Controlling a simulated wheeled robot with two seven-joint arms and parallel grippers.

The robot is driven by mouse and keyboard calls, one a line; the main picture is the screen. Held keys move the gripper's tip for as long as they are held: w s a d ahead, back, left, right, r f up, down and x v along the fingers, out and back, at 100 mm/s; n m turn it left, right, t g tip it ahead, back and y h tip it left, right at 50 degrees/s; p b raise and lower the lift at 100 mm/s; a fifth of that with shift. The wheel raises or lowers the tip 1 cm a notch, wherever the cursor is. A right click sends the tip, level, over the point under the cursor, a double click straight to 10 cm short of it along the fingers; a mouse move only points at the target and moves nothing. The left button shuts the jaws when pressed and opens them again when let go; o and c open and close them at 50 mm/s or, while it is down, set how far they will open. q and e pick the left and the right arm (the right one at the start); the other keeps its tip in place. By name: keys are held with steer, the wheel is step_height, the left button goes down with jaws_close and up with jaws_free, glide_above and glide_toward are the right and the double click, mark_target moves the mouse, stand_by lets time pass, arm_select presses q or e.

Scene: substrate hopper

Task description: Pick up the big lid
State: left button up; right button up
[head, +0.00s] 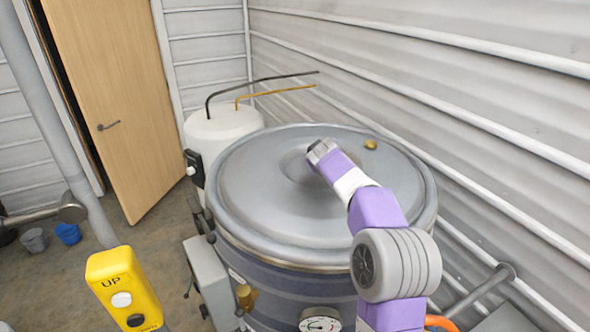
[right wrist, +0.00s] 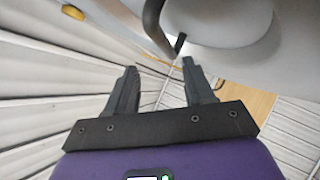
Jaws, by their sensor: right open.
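The big lid (head: 258,185) is a round grey metal cover lying flat on the large vessel in the head view. Its pale surface also fills the upper right of the right wrist view (right wrist: 235,40). A dark curved handle (right wrist: 153,22) rises from it there. My right gripper (right wrist: 159,66) is open and empty, its two dark fingers apart just short of the handle, not visibly touching it. In the head view my right arm reaches over the lid's middle, and its wrist hides the fingers and handle. My left gripper is not in view.
A brass fitting (head: 370,144) sits on the lid's far right. A ribbed wall (head: 480,110) runs close along the right. A white tank (head: 222,125) with pipes stands behind. A yellow UP control box (head: 122,285) stands front left, a pressure gauge (head: 320,320) at the front.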

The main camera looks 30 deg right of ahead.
steer(key=shift+p+x, duration=0.35)
steer(key=shift+x, duration=0.6)
steer(key=p+x, duration=0.1)
steer(key=x, duration=0.1)
steer(key=p+x, duration=0.1)
steer(key=x, duration=0.1)
steer(key=shift+a+f, duration=0.2)
steer(key=shift+f, duration=0.1)
steer(key=shift+w+d+f, duration=0.2)
steer(key=shift+w, duration=0.05)
jaws_close()
steer(key=shift+f, duration=0.1)
steer(key=shift+r, duration=0.35)
